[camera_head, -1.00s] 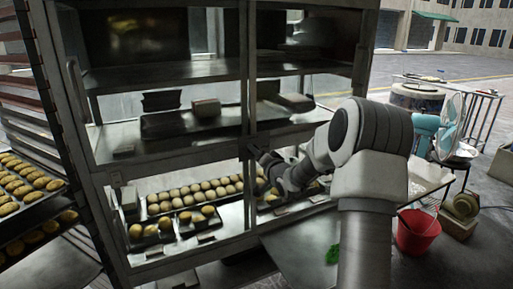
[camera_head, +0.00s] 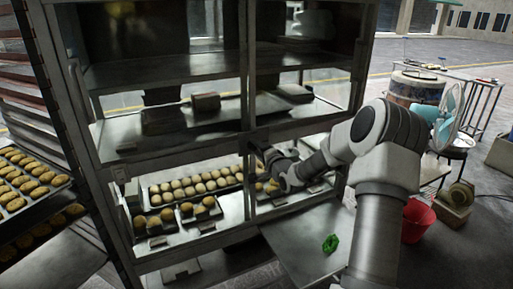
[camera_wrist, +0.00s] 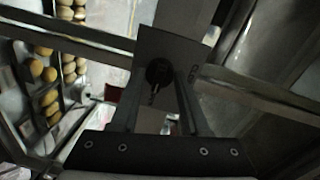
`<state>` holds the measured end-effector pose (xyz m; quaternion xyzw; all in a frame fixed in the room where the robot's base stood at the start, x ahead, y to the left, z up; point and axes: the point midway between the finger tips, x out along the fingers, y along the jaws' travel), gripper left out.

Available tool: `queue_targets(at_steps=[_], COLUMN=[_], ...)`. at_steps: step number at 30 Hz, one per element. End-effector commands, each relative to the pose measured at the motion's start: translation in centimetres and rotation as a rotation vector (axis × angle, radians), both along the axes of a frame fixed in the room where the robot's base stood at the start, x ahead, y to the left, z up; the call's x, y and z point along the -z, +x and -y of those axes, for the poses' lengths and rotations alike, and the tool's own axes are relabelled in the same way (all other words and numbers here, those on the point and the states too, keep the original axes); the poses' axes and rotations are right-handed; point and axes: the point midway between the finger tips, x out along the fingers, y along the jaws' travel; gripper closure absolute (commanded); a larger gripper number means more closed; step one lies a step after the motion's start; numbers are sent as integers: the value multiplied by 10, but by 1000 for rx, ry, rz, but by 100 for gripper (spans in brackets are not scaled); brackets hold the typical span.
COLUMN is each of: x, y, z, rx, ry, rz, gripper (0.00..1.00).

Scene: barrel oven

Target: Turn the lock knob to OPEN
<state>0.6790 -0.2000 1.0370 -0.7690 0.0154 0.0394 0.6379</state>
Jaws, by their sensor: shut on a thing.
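The lock knob (camera_wrist: 158,70) is dark and round, with a slot-like mark below its middle. It sits on a grey lock plate (camera_wrist: 166,45) with small lettering at its right edge, too small to read. My gripper (camera_wrist: 163,84) is shut on the knob, with one finger on each side of it in the wrist view. In the head view my gripper (camera_head: 265,156) reaches the oven's middle post from the right. The knob is too small and dark to make out there.
The glass-fronted oven cabinet (camera_head: 246,90) holds trays of buns (camera_head: 190,188). A tray rack (camera_head: 25,185) stands at left. A metal table (camera_head: 295,248) with a green item (camera_head: 330,244) is below my arm. A red bucket (camera_head: 416,218) and a blue fan (camera_head: 446,118) are at right.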

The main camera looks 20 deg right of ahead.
Motion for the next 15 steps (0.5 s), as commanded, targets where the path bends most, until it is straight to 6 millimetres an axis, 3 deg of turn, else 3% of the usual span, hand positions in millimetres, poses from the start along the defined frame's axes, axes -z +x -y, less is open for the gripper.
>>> queue_targets(at_steps=[10, 11, 15], x=[0, 0, 0], y=[0, 0, 0], z=[0, 0, 0], rx=[2, 2, 2], ry=[6, 6, 5], rz=[-1, -1, -1], gripper=[100, 53, 27])
